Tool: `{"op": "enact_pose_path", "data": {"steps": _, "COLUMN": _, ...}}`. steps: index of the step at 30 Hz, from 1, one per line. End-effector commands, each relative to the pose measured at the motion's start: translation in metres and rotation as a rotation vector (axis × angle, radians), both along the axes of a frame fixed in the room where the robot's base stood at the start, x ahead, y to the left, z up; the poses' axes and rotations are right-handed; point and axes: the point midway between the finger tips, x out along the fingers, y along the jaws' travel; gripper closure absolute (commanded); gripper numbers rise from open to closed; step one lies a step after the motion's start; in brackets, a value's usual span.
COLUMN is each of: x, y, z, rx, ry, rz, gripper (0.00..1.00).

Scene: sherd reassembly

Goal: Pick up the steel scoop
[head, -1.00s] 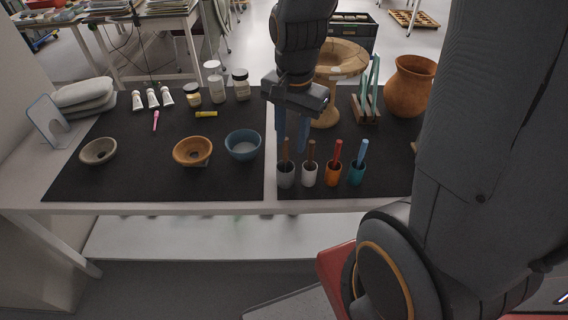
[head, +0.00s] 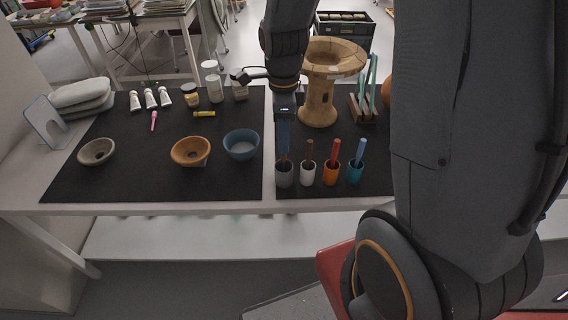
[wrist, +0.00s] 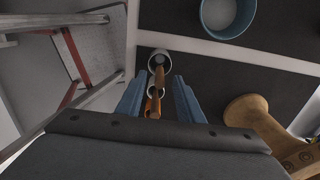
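The scoops stand upright in a row near the table's front edge, handles up. The leftmost, with a grey metallic body and a brown handle, looks like the steel scoop (head: 285,176); it also shows in the wrist view (wrist: 160,55). My gripper (head: 283,150) points down just above it, its blue fingers edge-on and overlapping the upper handle. In the wrist view my gripper (wrist: 158,98) is open, its fingers apart on either side of the brown handles. I cannot tell whether a finger touches a handle.
A white scoop (head: 308,176), an orange scoop (head: 331,175) and a teal scoop (head: 355,174) stand close to the right. A blue bowl (head: 241,146) is to the left. A wooden stand (head: 319,100) rises behind.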

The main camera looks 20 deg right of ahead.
Motion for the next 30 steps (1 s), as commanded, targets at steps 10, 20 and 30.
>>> {"op": "enact_pose_path", "data": {"steps": 10, "x": -0.002, "y": -0.001, "z": -0.038, "rx": 0.0, "ry": 0.003, "rz": 0.001, "gripper": 0.66}}
{"op": "enact_pose_path", "data": {"steps": 20, "x": -0.001, "y": -0.001, "z": -0.051, "rx": 0.0, "ry": 0.0, "rz": 0.002, "gripper": 0.66}}
{"op": "enact_pose_path", "data": {"steps": 30, "x": -0.001, "y": -0.001, "z": -0.05, "rx": 0.0, "ry": 0.0, "rz": 0.002, "gripper": 1.0}}
